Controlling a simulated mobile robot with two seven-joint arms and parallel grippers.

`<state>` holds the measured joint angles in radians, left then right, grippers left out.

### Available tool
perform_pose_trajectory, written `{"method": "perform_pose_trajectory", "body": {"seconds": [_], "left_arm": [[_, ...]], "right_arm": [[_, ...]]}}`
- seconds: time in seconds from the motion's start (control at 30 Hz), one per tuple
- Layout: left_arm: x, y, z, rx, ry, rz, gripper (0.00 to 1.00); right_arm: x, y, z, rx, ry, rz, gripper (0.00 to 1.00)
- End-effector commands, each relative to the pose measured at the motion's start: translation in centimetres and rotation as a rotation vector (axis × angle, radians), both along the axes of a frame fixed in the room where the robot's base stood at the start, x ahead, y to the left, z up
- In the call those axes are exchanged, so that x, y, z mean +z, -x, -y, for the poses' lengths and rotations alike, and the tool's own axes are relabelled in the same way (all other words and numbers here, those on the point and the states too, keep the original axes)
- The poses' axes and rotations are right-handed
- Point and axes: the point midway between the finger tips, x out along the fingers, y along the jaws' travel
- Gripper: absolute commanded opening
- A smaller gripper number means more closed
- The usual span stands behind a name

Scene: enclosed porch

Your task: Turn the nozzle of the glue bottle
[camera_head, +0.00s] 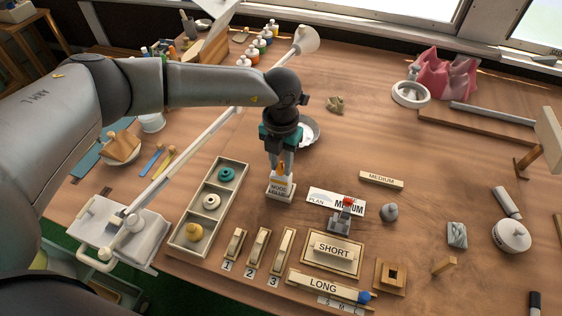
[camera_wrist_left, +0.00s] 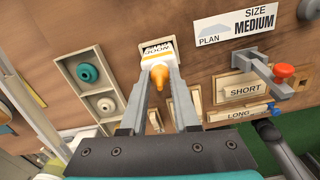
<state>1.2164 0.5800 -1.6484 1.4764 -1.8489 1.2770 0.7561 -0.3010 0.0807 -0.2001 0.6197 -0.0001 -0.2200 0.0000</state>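The glue bottle (camera_head: 280,190) is a small white bottle with a printed label, standing upright on the table. Its orange nozzle (camera_head: 282,169) points up. The bottle also shows in the left wrist view (camera_wrist_left: 158,51), with the orange nozzle (camera_wrist_left: 158,77) toward the camera. My left gripper (camera_head: 281,171) reaches down from above, with one finger on each side of the nozzle. In the left wrist view the fingers (camera_wrist_left: 159,68) look parted, with narrow gaps beside the orange tip. Contact at the nozzle's base is hard to tell. My right gripper is not in view.
A tray with three compartments (camera_head: 187,232) holds round pieces left of the bottle. A PLAN MEDIUM card (camera_head: 322,197) lies close to its right. Numbered blocks, SHORT (camera_head: 333,248) and LONG (camera_head: 325,286) pieces sit in front. The table behind right is fairly clear.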

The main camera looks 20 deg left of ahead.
Motion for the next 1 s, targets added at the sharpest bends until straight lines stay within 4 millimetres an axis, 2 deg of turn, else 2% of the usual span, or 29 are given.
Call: {"method": "perform_pose_trajectory", "body": {"seconds": [0.03, 0.23, 1.0], "left_arm": [[0.02, -0.01, -0.01, 0.000, 0.000, 0.000, 0.22], [0.04, -0.02, -0.02, 0.000, 0.000, 0.001, 0.00], [0.04, -0.04, 0.00, -0.049, 0.001, 0.001, 0.00]], "right_arm": [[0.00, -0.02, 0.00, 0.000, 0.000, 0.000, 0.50], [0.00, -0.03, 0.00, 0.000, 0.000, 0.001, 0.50], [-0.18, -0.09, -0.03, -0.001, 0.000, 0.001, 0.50]]}}
